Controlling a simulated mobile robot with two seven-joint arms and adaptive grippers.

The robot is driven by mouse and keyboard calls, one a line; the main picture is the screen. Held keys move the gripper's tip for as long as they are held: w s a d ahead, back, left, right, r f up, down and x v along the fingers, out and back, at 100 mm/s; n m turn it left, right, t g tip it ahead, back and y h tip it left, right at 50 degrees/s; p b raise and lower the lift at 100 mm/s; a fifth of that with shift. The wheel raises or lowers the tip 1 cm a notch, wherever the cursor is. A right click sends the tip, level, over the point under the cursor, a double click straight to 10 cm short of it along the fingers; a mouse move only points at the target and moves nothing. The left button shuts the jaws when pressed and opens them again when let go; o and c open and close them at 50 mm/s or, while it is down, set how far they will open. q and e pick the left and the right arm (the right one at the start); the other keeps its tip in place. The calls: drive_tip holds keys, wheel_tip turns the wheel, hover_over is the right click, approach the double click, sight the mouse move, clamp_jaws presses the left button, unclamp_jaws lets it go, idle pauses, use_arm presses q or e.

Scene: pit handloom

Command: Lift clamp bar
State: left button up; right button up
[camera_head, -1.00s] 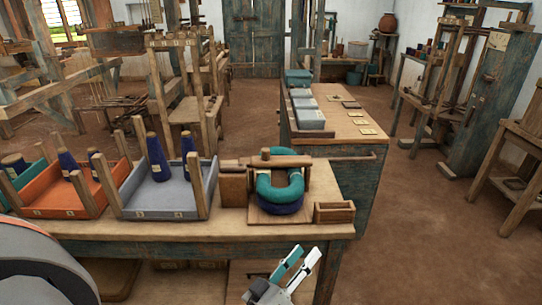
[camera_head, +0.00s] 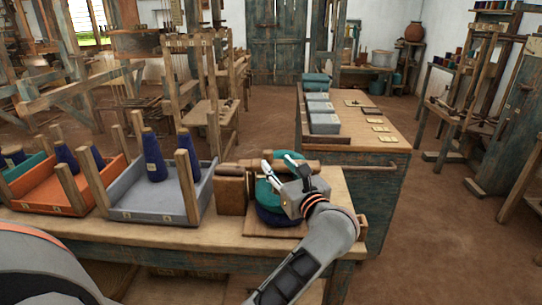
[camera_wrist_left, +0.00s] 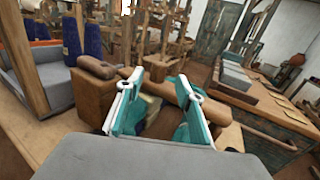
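The wooden clamp bar (camera_head: 312,164) lies level across the teal and dark blue yarn rings (camera_head: 266,194), with its left end over a wooden block (camera_head: 231,191). My left gripper (camera_head: 276,163) is open at the bar, with a finger on either side of the view's centre. The gripper and forearm hide much of the bar and yarn in the head view. In the left wrist view, the open teal-padded fingers (camera_wrist_left: 160,108) face the bar (camera_wrist_left: 190,97), with no grip on it visible. Whether they touch it I cannot tell. My right gripper is not in view.
An orange tray (camera_head: 66,205) and a grey tray (camera_head: 150,216) with wooden posts and blue yarn cones stand to the left on the worktable (camera_head: 200,238). A second bench (camera_head: 375,150) with grey boxes stands behind to the right. Open floor lies further right.

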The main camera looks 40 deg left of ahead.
sight(270, 156)
use_arm(q)
drive_tip(key=x, duration=0.7)
drive_tip(key=shift+a, duration=0.2)
clamp_jaws()
